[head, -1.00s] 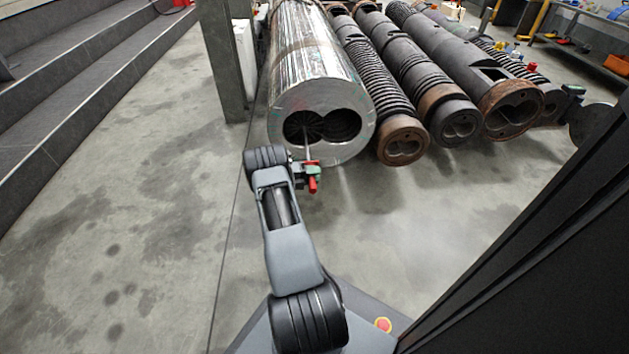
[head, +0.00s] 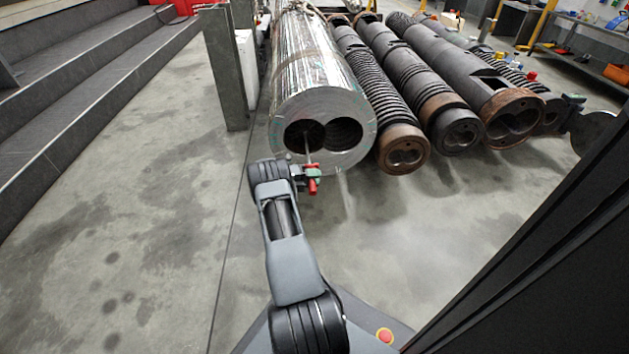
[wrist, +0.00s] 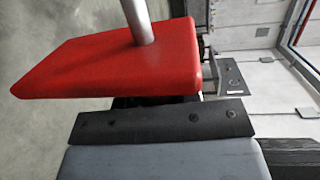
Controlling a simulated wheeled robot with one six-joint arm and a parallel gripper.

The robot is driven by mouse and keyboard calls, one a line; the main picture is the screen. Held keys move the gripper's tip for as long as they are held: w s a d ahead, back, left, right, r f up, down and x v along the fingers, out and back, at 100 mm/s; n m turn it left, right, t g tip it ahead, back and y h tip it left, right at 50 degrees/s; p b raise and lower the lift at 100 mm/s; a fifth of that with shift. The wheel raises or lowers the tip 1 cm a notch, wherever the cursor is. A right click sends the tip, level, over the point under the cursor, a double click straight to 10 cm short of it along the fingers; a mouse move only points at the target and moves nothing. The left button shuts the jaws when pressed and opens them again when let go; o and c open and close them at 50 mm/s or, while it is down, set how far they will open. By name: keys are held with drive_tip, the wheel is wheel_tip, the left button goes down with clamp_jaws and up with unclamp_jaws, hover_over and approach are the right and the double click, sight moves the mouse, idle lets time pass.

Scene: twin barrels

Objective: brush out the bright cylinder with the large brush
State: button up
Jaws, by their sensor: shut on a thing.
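The bright cylinder (head: 318,60) lies lengthwise ahead of me, its shiny front face towards me with two joined round bores. My gripper (head: 311,175) is just in front of and below that face, shut on the red handle of the large brush (head: 313,187). The brush's thin rod (head: 308,144) runs from the handle into the left bore (head: 299,132). The brush head is inside, hard to make out in the dark. In the wrist view the red handle (wrist: 105,65) and grey rod (wrist: 137,20) show close up, beside a dark jaw plate (wrist: 160,120).
Several dark, ribbed cylinders with rusty ends (head: 403,150) lie alongside to the right. A grey post (head: 224,70) stands left of the bright cylinder, and steps (head: 70,80) run along the left. The floor (head: 160,200) between is clear.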

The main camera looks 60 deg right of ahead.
drive_tip(key=shift+w+d, duration=0.8)
drive_tip(key=shift+d, duration=0.2)
drive_tip(key=shift+w+d, duration=1.15)
drive_tip(key=shift+d, duration=0.3)
drive_tip(key=shift+a+r+p, duration=0.1)
drive_tip(key=shift+p, duration=0.3)
drive_tip(key=s+a+p, duration=0.1)
drive_tip(key=a+p, duration=0.1)
drive_tip(key=p, duration=0.2)
drive_tip(key=shift+s+p, duration=0.4)
drive_tip(key=shift+s+a+p, duration=0.3)
drive_tip(key=shift+a+p, duration=0.1)
drive_tip(key=shift+p, duration=0.15)
